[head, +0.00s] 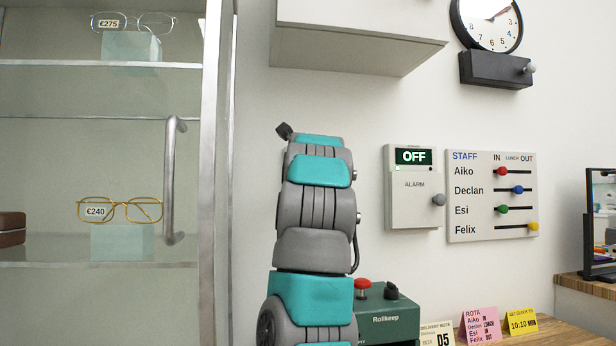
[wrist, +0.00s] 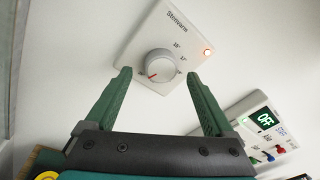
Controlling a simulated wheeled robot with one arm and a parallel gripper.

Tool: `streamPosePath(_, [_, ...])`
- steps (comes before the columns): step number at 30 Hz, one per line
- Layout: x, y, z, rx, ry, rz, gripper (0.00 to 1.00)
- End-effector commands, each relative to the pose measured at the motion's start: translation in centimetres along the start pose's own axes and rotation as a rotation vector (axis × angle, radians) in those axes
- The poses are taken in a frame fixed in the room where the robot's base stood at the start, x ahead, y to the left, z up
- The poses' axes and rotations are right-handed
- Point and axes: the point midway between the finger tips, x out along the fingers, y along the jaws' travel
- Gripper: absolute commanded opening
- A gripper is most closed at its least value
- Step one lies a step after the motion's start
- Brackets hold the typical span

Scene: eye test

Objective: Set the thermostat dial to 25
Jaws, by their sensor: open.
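The thermostat (wrist: 179,28) is a pale square panel on the wall in the wrist view, tilted in the picture, with a lit red lamp near its right corner. Its round grey dial (wrist: 163,62) has a red pointer mark toward the lower left, near a small label partly beside the left fingertip. Other labels right of the dial look like 15° and 17°, too small to be sure. My gripper (wrist: 159,73) is open, its green fingers on either side of the dial, with visible gaps in the picture. Contact and depth are unclear. The head view does not show the thermostat.
An alarm box (head: 412,208) reading OFF and a staff board (head: 492,196) with sliders are right of my arm. A green Rollkeep box (head: 388,320) with a red button stands below. A glass cabinet (head: 100,180) is left, a white wall cupboard (head: 355,45) above.

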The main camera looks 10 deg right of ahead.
Motion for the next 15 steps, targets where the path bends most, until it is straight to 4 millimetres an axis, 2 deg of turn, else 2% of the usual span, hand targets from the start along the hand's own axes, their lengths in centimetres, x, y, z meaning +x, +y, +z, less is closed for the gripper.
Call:
streamPosePath(9, [-4.2,-0.1,-0.1,0.002,-0.001,-0.003,0.88])
streamPosePath(15, [-5.4,-0.1,0.0,0.002,-0.002,-0.002,0.88])
